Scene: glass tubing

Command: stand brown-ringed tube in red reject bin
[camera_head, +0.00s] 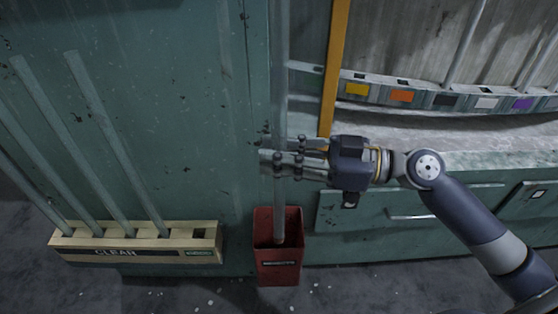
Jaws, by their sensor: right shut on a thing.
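A long pale glass tube (281,70) stands upright near the middle of the head view. Its lower end (279,222) reaches inside the mouth of the red bin (278,274); whether it touches the bin's floor I cannot tell. My right gripper (268,160) comes in from the right and is shut on the tube, above the bin. No brown ring shows on the visible part; the top of the tube runs out of the picture. My left gripper is not in view.
A yellow-orange post (334,70) stands just right of the held tube. A shelf with coloured labels (440,99) and a green drawer cabinet (375,220) are at the right.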

